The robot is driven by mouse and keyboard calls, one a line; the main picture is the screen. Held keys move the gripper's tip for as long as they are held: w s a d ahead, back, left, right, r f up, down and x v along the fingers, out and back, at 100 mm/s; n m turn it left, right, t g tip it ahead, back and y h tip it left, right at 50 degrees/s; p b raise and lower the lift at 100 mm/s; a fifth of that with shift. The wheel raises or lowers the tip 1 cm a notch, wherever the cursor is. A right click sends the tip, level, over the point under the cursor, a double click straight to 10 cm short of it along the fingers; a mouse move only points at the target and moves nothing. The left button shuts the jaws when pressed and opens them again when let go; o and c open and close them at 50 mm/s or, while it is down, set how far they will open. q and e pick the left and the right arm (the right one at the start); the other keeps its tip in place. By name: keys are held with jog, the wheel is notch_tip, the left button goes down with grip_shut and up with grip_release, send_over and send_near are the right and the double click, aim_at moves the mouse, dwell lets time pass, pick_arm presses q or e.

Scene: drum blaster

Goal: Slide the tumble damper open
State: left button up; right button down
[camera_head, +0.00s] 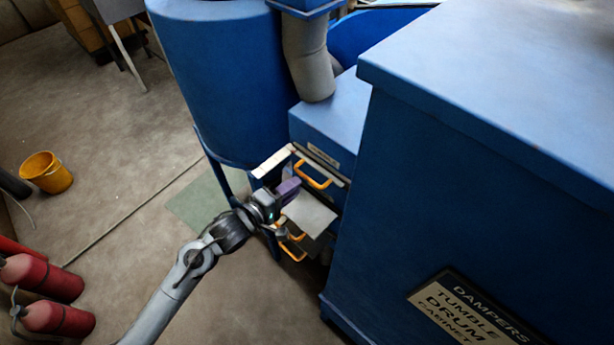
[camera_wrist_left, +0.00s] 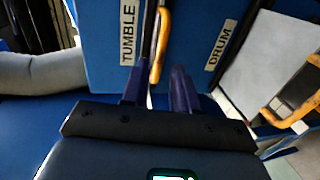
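The tumble damper's orange handle (camera_head: 312,176) is on the front of the blue cabinet, under a small label. In the left wrist view the handle (camera_wrist_left: 161,42) stands beside the TUMBLE label (camera_wrist_left: 128,32). My left gripper (camera_head: 292,187) is just in front of and below this handle. In the wrist view its purple fingers (camera_wrist_left: 159,72) are spread apart, and the handle's near end shows between their tips. I cannot tell whether they touch it. How far the tumble damper is out is unclear. My right gripper is not in view.
Below, a pale plate (camera_head: 309,211) sticks out, with orange handles under it. The wrist view shows the DRUM label (camera_wrist_left: 221,45) and another orange handle (camera_wrist_left: 287,107) at right. A large blue cabinet (camera_head: 470,150) blocks the right. Floor at left holds a yellow bucket (camera_head: 47,172).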

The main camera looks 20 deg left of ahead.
aim_at(307, 177)
pick_arm(q)
jog(key=shift+x, duration=3.15)
grip_shut()
